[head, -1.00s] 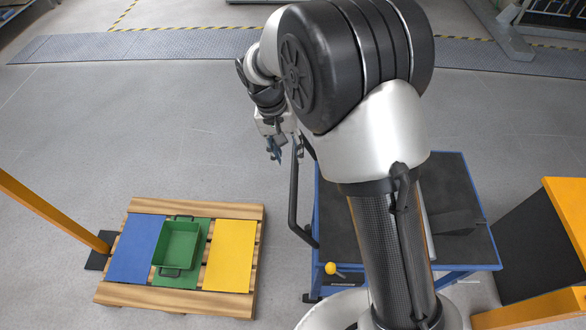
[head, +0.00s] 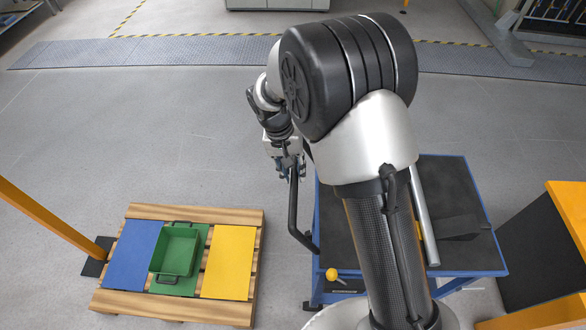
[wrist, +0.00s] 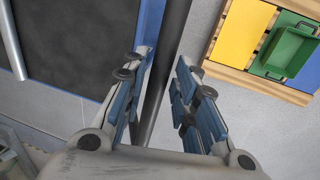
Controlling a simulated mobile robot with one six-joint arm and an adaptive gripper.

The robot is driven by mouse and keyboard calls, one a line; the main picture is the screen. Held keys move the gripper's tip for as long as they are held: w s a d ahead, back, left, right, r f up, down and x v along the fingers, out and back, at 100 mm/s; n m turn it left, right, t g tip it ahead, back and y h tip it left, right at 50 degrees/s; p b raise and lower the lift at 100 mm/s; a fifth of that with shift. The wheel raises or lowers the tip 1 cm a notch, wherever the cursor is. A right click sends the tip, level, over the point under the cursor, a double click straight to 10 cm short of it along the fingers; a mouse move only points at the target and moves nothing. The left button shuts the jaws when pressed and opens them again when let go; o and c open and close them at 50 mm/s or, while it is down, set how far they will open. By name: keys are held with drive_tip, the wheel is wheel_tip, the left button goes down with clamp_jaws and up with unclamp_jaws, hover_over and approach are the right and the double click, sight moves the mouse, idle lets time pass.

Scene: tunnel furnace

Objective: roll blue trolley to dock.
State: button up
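The blue trolley (head: 452,185) stands at the lower right in the head view, with a blue frame and a dark top. My arm hides part of it. Its black push handle (head: 293,215) rises on the left side. My gripper (head: 286,168) is at the upper end of this handle. In the wrist view the handle bar (wrist: 160,95) passes between the two blue-padded fingers of my gripper (wrist: 165,70). The fingers look apart, with narrow gaps beside the bar. I cannot tell which thing is the dock.
A wooden pallet (head: 175,306) with blue, green and yellow panels and a green bin (head: 177,248) lies to the left. A yellow post (head: 50,217) stands beside it. A yellow-edged black unit (head: 545,250) is right of the trolley. Open floor (head: 150,130) lies beyond.

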clamp_jaws()
idle(0.4)
drive_tip(key=s+d+p, duration=0.1)
drive_tip(key=d+p, duration=0.4)
drive_tip(key=d, duration=4)
drive_tip(key=shift+s+p, duration=0.3)
drive_tip(key=shift+d, duration=0.15)
drive_tip(key=shift+o, duration=1.4)
unclamp_jaws()
drive_tip(key=shift+d, duration=0.15)
drive_tip(key=shift+o, duration=0.4)
wheel_tip(320, 180, up, 12)
drive_tip(key=a, duration=0.2)
drive_tip(key=shift+a, duration=0.3)
